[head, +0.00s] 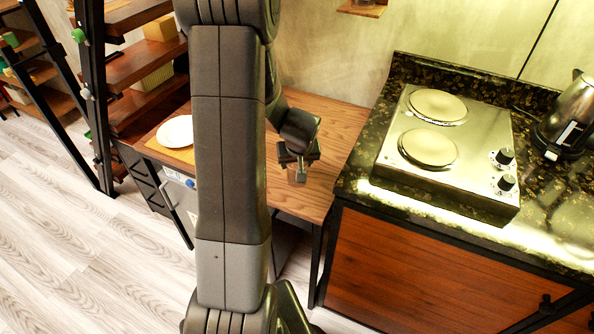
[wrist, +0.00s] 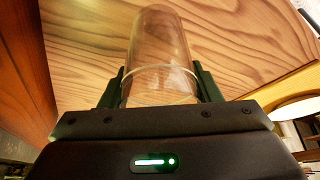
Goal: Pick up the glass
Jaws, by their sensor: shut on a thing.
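The glass (wrist: 160,50) is a clear tumbler, seen in the wrist view between the two fingers. My gripper (wrist: 160,84) is shut on it, with one dark finger on each side. Wood-grain surface shows through and behind the glass. In the head view my gripper (head: 298,172) is over the wooden table, right of my arm. The glass is small and mostly hidden by the gripper there. I cannot tell whether the glass touches the table.
The wooden table (head: 325,113) stands between a dark-framed shelf (head: 140,60) on the left and a stone counter (head: 360,165) on the right. A white plate (head: 175,131) lies left of my arm. A two-plate hob (head: 455,185) and a kettle (head: 570,115) stand on the counter.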

